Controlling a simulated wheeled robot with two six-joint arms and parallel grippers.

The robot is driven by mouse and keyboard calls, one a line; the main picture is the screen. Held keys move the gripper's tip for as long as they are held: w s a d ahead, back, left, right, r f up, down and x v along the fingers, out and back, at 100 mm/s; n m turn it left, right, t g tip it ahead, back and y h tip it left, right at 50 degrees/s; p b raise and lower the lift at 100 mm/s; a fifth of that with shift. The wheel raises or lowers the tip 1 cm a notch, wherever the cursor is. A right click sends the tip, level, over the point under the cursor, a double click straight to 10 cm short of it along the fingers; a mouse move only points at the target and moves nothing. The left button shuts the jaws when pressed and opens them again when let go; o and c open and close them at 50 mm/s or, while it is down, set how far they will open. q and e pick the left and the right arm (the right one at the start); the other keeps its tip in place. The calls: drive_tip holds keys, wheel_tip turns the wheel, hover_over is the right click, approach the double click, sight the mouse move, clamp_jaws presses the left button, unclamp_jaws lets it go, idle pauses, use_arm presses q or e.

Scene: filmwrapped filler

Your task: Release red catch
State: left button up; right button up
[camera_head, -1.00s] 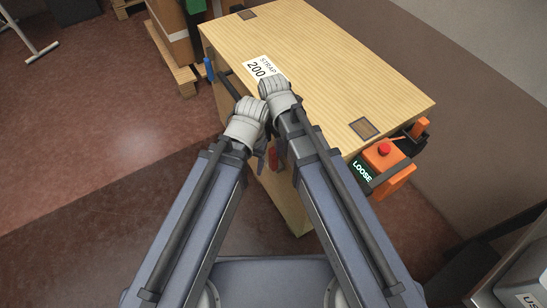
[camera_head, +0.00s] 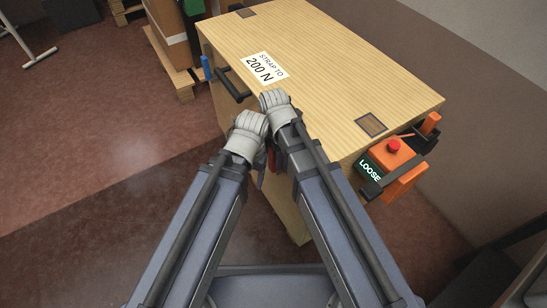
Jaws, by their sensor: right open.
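A small red part (camera_head: 271,160), seemingly the red catch, shows in the narrow gap between my two wrists, at the front of the wooden crate (camera_head: 330,65). Most of it is hidden by my arms, so I cannot tell its state. My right gripper (camera_head: 272,148) is open beside it, mostly behind its own wrist; I cannot tell whether it touches the part. My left gripper (camera_head: 259,172) is just left of and below it, with only a dark sliver showing, so its jaws cannot be read.
An orange strapping tool (camera_head: 400,175) with a red button (camera_head: 393,146) and a display reading LOOSE (camera_head: 370,170) hangs at the crate's right end. A label (camera_head: 264,68) reads STRAP TO 200 N. A dark handle (camera_head: 232,86) is on the front.

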clamp_jaws()
idle(0.4)
idle(0.9)
